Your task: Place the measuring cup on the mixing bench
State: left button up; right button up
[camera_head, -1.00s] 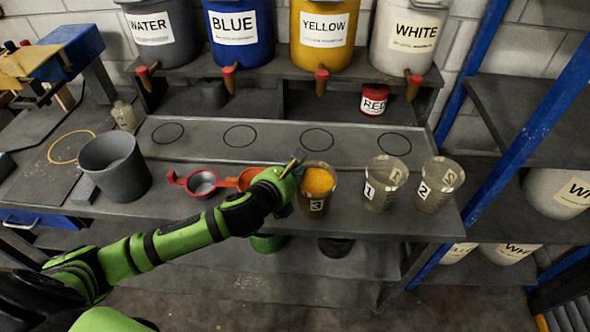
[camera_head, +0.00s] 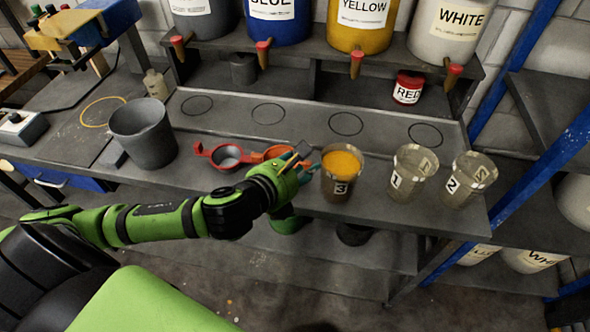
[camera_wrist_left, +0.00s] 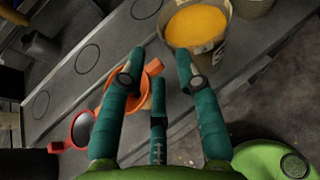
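Two handled measuring cups, one red (camera_head: 202,150) and one orange (camera_head: 257,157), lie on the dark grey bench (camera_head: 300,210). A clear cup labelled 3 (camera_head: 342,188), with yellow contents, stands to their right. My left gripper (camera_head: 308,166) is at the bench's front edge, between the orange cup and cup 3. In the left wrist view its fingers (camera_wrist_left: 160,62) are spread, with nothing held between them. The orange cup (camera_wrist_left: 151,68) lies below and partly behind the left finger; cup 3 (camera_wrist_left: 218,52) is just beyond the right finger. My right gripper is out of view.
Clear cups labelled 1 (camera_head: 410,175) and 2 (camera_head: 466,182) stand right of cup 3. A grey bucket (camera_head: 143,135) stands at left. Labelled paint containers with taps sit on the back shelf. The strip with black circles (camera_head: 305,128) is empty.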

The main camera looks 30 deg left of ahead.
pick_arm(q)
jog(key=v, duration=0.2)
jog(key=shift+s+a+r+p, duration=0.1)
jog(key=shift+s+r+p, duration=0.1)
jog(key=shift+s+p, duration=0.15)
jog(key=shift+f, duration=0.1)
